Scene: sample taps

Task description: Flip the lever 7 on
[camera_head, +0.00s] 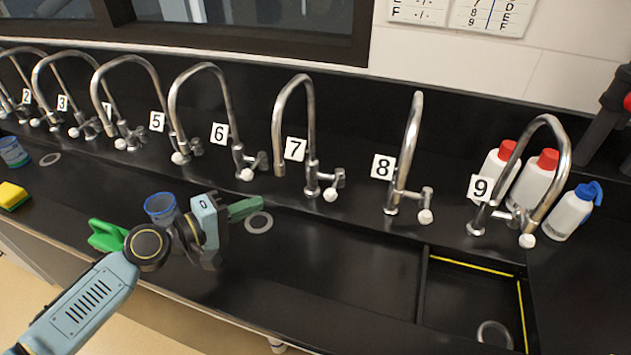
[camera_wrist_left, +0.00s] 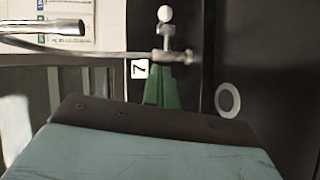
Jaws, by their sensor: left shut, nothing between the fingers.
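Tap 7 is a chrome gooseneck tap (camera_head: 311,165) with a white number 7 label (camera_head: 295,148) beside it. Its short lever (camera_head: 339,179) sits at the base on the right, with a white knob (camera_head: 330,194) at the front. In the left wrist view the tap (camera_wrist_left: 172,57), its white knob (camera_wrist_left: 165,14) and the 7 label (camera_wrist_left: 139,68) show beyond the fingers. My left gripper (camera_head: 259,203) has green fingers, closed together and empty. It is left of and nearer than tap 7, apart from the lever. The fingers also show in the left wrist view (camera_wrist_left: 162,72). My right gripper is out of view.
Tap 6 (camera_head: 237,130) and tap 8 (camera_head: 408,140) flank tap 7. A drain ring (camera_head: 258,222) lies by my left gripper. A blue-rimmed cup (camera_head: 161,207) and a green object (camera_head: 107,235) are close to my left arm. Red-capped bottles (camera_head: 533,182) stand far right.

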